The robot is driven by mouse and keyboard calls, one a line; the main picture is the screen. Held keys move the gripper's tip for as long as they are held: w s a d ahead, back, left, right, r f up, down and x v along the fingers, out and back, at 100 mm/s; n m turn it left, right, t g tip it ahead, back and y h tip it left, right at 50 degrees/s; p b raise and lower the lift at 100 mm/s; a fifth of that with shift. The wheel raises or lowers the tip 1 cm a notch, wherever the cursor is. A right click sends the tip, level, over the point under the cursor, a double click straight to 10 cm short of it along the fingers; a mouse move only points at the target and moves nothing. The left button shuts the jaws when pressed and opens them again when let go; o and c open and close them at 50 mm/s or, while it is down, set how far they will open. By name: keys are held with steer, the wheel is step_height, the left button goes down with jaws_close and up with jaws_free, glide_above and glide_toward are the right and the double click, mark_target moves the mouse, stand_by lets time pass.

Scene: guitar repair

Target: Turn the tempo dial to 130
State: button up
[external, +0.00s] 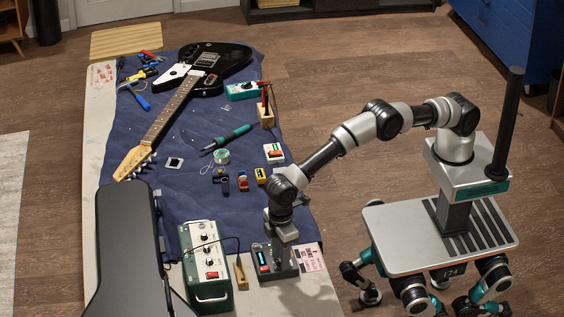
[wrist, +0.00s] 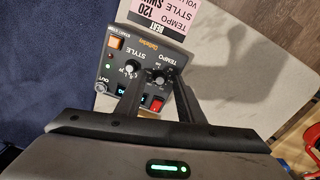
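The dark beat box (external: 264,262) sits at the near right end of the bench. In the wrist view its panel (wrist: 108,72) appears upside down, with a black tempo dial (wrist: 158,76) beside a style dial (wrist: 131,69). My gripper (wrist: 157,82) is over the box, its two fingers apart, with the tempo dial between their tips. I cannot tell whether the fingers touch the dial. The dial's exact setting is too small to read. In the external view my gripper (external: 285,238) points down at the box and hides part of its panel.
A printed card (external: 311,258) lies beside the box; in the wrist view it shows tempo and style words and a number like 120 or 130. A green amplifier-like unit (external: 206,280), a wooden block (external: 240,274) and a black case (external: 127,245) stand left.

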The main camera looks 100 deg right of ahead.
step_height(320, 180, up, 18)
steer(key=p, duration=0.2)
steer(key=shift+f, duration=0.25)
steer(key=shift+p, duration=0.3)
steer(key=s+d+r+t+p, duration=0.1)
steer(key=s+d+r+p, duration=0.1)
steer(key=s+d+r, duration=0.5)
steer(key=s+d+r+m+t+p, duration=0.1)
steer(key=s+d+r+p, duration=0.15)
steer(key=r, duration=0.85)
steer(key=s+d+r+t+p, duration=0.1)
steer(key=s+d+r+p, duration=0.1)
steer(key=s+d+r, duration=0.5)
steer(key=s+d+m+t+p, duration=0.1)
steer(key=s+d+p, duration=0.1)
steer(key=s, duration=0.9)
steer(key=s+d+m+t+p, duration=0.1)
steer(key=s+d+p, duration=0.2)
steer(key=s, duration=0.8)
steer(key=shift+s+d+r+t, duration=0.3)
steer(key=shift+d+r, duration=0.15)
steer(key=shift+d, duration=0.6)
